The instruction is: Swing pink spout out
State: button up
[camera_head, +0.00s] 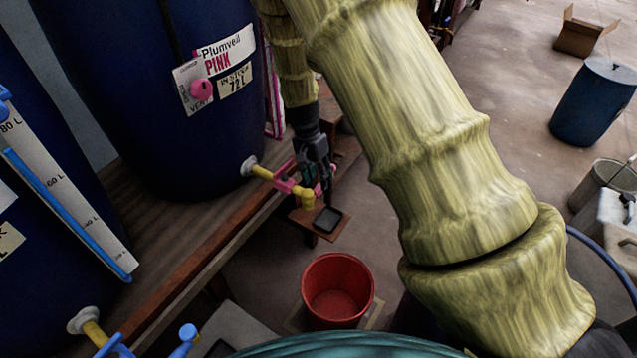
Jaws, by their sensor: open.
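The pink vat (140,100) is dark blue with a "Plumveil PINK" label and stands on a wooden bench. Its yellow spout (263,172) comes out low on the right side, with a pink fitting (288,186) and a yellow downturned end (307,200). My gripper (322,186) is dark and points down right beside the spout's outer end. Its fingers are small here and partly overlap the pink fitting. It is open; I cannot tell whether it touches the spout. My arm hides part of the view to the right.
A red bucket (338,290) stands on the floor below, nearer me than the spout's end. A small dark tray (327,219) sits on a wooden ledge under the spout. Another vat with a blue spout (112,346) is at left. A blue drum (594,100) stands far right.

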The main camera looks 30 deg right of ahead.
aim_at(319, 185)
jog(key=shift+s+d+f, duration=0.1)
jog(key=shift+s+f, duration=0.05)
jog(key=shift+f, duration=0.6)
jog(key=shift+s+f, duration=0.1)
jog(key=shift+f, duration=0.65)
jog(key=shift+c, duration=0.4)
